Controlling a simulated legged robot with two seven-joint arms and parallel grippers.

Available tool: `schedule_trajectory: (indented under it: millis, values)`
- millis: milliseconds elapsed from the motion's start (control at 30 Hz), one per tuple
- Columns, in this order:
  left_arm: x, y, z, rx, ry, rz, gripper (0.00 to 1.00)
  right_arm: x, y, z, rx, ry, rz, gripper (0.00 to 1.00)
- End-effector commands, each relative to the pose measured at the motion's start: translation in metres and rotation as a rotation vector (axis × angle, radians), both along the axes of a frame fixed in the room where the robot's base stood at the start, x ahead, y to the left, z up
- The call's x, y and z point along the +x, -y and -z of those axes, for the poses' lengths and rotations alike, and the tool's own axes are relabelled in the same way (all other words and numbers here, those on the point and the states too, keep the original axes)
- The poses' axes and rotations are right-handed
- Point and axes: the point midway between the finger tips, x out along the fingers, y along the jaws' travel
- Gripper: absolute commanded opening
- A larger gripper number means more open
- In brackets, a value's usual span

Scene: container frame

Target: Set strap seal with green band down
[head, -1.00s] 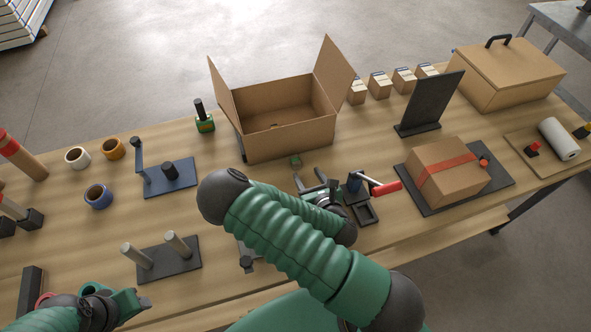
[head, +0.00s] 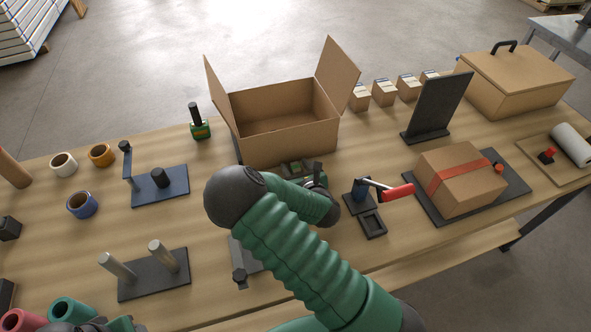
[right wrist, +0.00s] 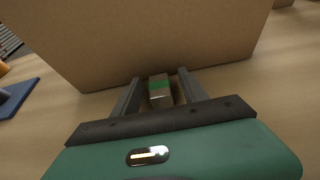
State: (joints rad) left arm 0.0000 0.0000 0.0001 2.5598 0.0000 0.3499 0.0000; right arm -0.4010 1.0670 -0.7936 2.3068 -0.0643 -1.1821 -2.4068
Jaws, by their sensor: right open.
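The strap seal with green band (right wrist: 160,90) is a small pale block with a green stripe. In the right wrist view it lies between the fingers of my right gripper (right wrist: 160,85), which is open with a gap on each side of it. Whether the seal rests on the table is hard to tell. In the head view my right gripper (head: 304,168) is low by the front wall of the open cardboard box (head: 290,140), and the seal is not clear there. My left gripper (head: 105,325) is partly in view at the bottom left edge; its fingers are not clear.
A crank tool with a red handle (head: 398,192) stands right of my right gripper. A strapped carton (head: 462,195) lies on a dark mat farther right. A base with two grey posts (head: 155,275) and tape rolls (head: 82,204) are on the left. Bare table lies front left of the box.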

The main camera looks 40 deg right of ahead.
Motion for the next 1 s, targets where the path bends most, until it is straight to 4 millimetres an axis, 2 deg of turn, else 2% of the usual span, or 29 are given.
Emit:
schedule_trajectory:
  millis: [67, 433, 800, 1000]
  values:
    - [0.000, 0.000, 0.000, 0.000, 0.000, 0.000, 0.50, 0.000, 0.000, 0.000, 0.000, 0.000, 0.000, 0.48]
    - [0.000, 0.000, 0.000, 0.000, 0.000, 0.000, 0.50, 0.000, 0.000, 0.000, 0.000, 0.001, 0.000, 0.00]
    - [0.000, 0.000, -0.002, 0.000, 0.000, 0.000, 0.50, 0.000, 0.000, -0.002, 0.000, 0.001, 0.000, 0.00]
    - [0.000, 0.000, -0.022, 0.000, 0.000, 0.000, 0.50, 0.000, 0.000, -0.024, -0.001, 0.001, 0.000, 0.00]
